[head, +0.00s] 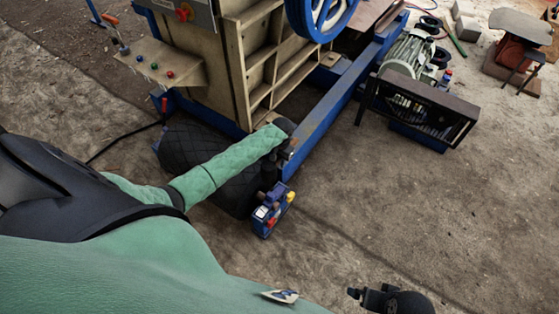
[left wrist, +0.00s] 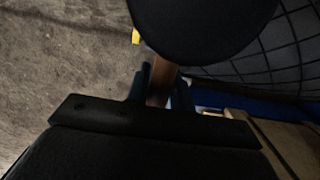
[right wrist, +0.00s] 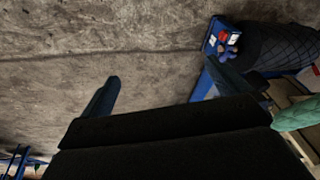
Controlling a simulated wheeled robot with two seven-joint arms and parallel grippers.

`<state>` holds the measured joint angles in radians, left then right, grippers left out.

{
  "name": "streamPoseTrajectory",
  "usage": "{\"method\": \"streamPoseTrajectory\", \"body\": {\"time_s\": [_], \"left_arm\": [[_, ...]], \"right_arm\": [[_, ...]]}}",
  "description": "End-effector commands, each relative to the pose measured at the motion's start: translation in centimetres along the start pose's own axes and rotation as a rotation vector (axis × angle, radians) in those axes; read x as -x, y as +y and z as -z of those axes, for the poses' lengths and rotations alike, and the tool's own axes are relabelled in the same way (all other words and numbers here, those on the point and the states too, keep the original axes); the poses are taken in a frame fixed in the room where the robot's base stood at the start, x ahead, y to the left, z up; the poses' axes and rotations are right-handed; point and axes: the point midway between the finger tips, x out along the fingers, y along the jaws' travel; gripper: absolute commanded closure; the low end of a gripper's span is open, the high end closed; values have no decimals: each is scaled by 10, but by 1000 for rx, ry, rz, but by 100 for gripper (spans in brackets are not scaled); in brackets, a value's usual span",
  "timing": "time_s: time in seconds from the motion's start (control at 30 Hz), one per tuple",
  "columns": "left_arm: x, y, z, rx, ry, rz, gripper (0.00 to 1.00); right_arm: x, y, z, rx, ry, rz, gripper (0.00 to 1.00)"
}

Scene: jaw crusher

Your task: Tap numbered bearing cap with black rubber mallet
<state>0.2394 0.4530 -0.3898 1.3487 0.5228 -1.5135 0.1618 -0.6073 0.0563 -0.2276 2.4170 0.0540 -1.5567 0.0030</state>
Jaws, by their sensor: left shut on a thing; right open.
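The black rubber mallet fills the top of the left wrist view with its dark round head (left wrist: 205,22). Its brown handle (left wrist: 160,88) runs down between the fingers of my left gripper (left wrist: 162,84), which is shut on it. In the head view my left arm reaches to the crusher's front corner, and I cannot make out the mallet clearly there. My right gripper (right wrist: 162,82) is open and empty over bare ground. In the head view its dark end (head: 362,294) shows at the bottom edge. I cannot identify the numbered bearing cap in any view.
The crusher's beige ribbed body (head: 258,60) stands on a blue frame (head: 330,105), with a blue flywheel (head: 320,14) above. A black quilted roll (head: 225,150) and a blue, red and yellow device (head: 271,210) lie close to my left arm. A motor (head: 408,55) stands right.

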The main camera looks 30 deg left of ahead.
Motion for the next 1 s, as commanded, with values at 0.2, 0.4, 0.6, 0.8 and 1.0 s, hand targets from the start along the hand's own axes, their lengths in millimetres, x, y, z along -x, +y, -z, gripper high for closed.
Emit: {"method": "streamPoseTrajectory", "body": {"time_s": [0.2,0.4,0.6,0.8,1.0], "left_arm": [[-71,1,5,1,-3,0,100],[-123,1,10,1,-1,-1,100],[-152,0,12,1,-1,-1,100],[-135,0,11,0,0,0,100],[-113,0,9,0,0,0,100]], "right_arm": [[-51,-26,8,27,91,66,0],[-103,-45,11,35,180,118,0],[-170,-38,3,21,234,109,0],[-150,-40,9,22,235,109,0],[-127,-43,15,22,234,108,0]]}}
